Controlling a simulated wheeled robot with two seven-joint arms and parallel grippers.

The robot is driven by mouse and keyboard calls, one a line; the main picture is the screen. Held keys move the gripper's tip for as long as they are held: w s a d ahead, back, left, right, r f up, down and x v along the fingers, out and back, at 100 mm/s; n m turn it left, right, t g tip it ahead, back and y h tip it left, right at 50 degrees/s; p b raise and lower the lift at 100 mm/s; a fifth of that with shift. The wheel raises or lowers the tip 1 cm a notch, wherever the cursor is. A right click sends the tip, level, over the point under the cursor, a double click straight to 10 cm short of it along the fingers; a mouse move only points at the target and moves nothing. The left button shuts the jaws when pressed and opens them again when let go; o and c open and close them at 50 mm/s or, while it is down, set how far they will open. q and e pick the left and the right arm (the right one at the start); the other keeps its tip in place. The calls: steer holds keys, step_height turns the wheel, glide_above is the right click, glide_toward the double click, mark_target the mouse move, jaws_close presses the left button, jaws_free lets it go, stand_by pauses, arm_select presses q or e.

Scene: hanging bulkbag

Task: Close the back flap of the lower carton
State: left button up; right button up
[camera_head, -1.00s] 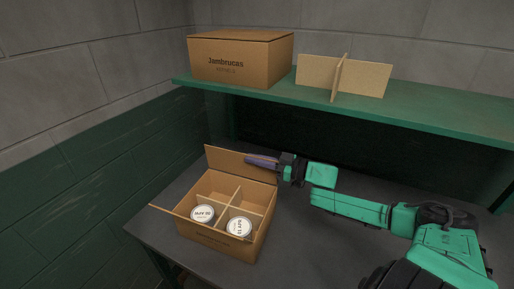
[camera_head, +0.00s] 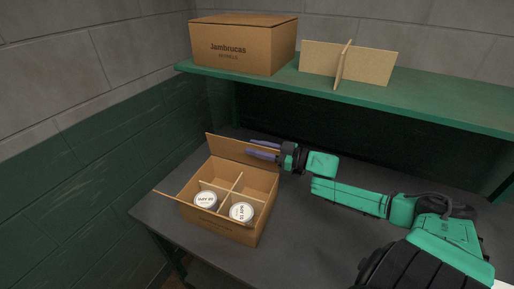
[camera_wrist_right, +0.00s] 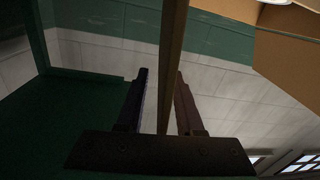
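The lower carton (camera_head: 224,230) is an open brown box on the dark table, with a cross divider and two white-lidded cans, (camera_head: 205,200) and (camera_head: 242,212), in its front cells. Its back flap (camera_head: 224,146) stands up from the rear edge. My right gripper (camera_head: 262,149) is at the right end of this flap, fingers apart. In the right wrist view the flap (camera_wrist_right: 173,62) passes edge-on between the open fingers, closer to the right one. Contact is not clear. My left gripper is in neither current view.
A green shelf (camera_head: 425,112) above the table holds a closed carton (camera_head: 243,45) marked "Jambrucas" and a loose cardboard divider (camera_head: 375,66). The lower carton's left flap (camera_head: 176,195) sticks outward.

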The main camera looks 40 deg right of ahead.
steer(key=shift+s, duration=0.1)
steer(key=p+v, duration=0.2)
steer(key=v, duration=1.2)
steer(key=shift+s+d+p, duration=0.15)
steer(key=shift+s+p, duration=0.05)
steer(key=shift+p, duration=0.15)
steer(key=shift+c, duration=0.3)
